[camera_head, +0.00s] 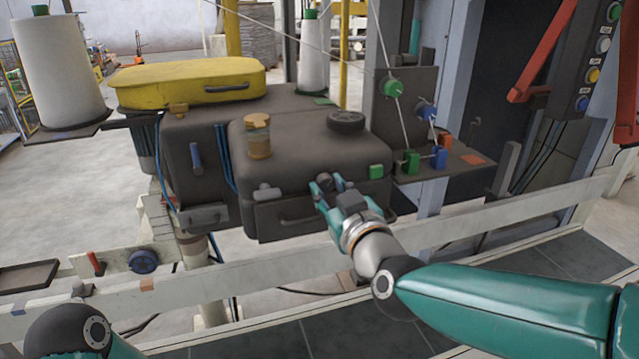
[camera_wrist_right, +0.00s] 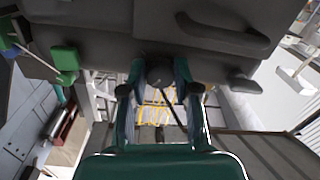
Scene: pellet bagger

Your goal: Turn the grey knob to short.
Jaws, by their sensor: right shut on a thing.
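The grey knob (camera_head: 326,180) is a small dark round piece at the front of the dark grey machine head (camera_head: 290,150). My right gripper (camera_head: 328,189) reaches it from the front, with its teal fingers on either side. In the right wrist view the knob (camera_wrist_right: 159,73) sits between the fingertips, and my right gripper (camera_wrist_right: 160,82) is shut on it. A thin dark pointer or lever (camera_wrist_right: 169,94) shows beside the knob. Any setting marks are too small or hidden to read. My left gripper is out of view; only part of my left arm shows at the lower left.
A drawer-like handle (camera_head: 297,218) lies below left. A pale rail (camera_head: 480,222) runs across in front. Thread cones, a yellow cover (camera_head: 186,82) and a button panel (camera_head: 597,60) stand farther off.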

